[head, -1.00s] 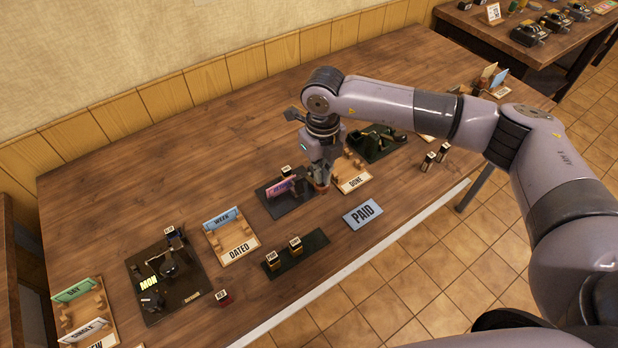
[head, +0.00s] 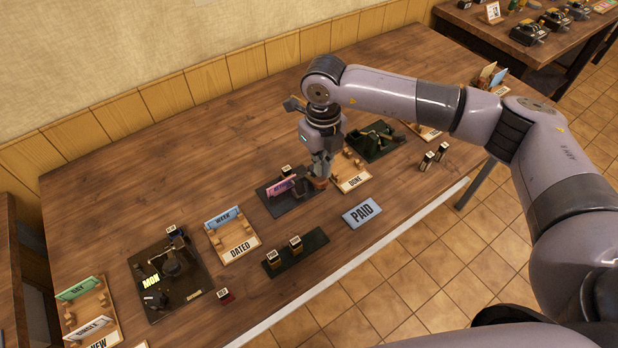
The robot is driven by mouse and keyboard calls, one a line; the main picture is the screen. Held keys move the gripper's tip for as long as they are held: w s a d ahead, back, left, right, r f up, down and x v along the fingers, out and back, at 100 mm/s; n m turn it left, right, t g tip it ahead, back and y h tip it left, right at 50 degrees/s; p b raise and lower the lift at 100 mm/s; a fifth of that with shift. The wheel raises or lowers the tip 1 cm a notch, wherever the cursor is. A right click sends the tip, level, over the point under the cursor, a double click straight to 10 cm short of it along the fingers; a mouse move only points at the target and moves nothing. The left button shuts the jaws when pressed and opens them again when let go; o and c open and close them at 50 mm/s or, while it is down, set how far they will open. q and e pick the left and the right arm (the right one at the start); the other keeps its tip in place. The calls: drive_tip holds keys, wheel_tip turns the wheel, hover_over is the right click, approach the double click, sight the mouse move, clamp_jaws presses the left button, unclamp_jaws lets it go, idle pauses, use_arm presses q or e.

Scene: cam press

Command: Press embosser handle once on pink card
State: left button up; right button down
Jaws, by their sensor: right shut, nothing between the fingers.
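A small pink and purple card (head: 283,186) stands tilted on a dark mat (head: 280,208) near the table's middle. My right gripper (head: 319,180) is shut and empty, pointing down at the mat's right side, just right of the card. A brownish piece shows at its fingertips; I cannot tell whether they touch it. My gripper hides the right part of this station, so the embosser handle cannot be made out clearly. Another dark green station with a lever-like device (head: 376,137) stands further right. My left gripper is not in view.
A "DONE" rack (head: 352,182) sits close right of my gripper, and a blue "PAID" plate (head: 362,213) lies in front. A "DATED" rack (head: 239,250), a stamp tray (head: 312,247) and a dark dater station (head: 190,292) are to the left. The table's back is clear.

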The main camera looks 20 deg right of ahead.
drive_tip(key=shift+r+p, duration=1.05)
drive_tip(key=shift+r, duration=1.35)
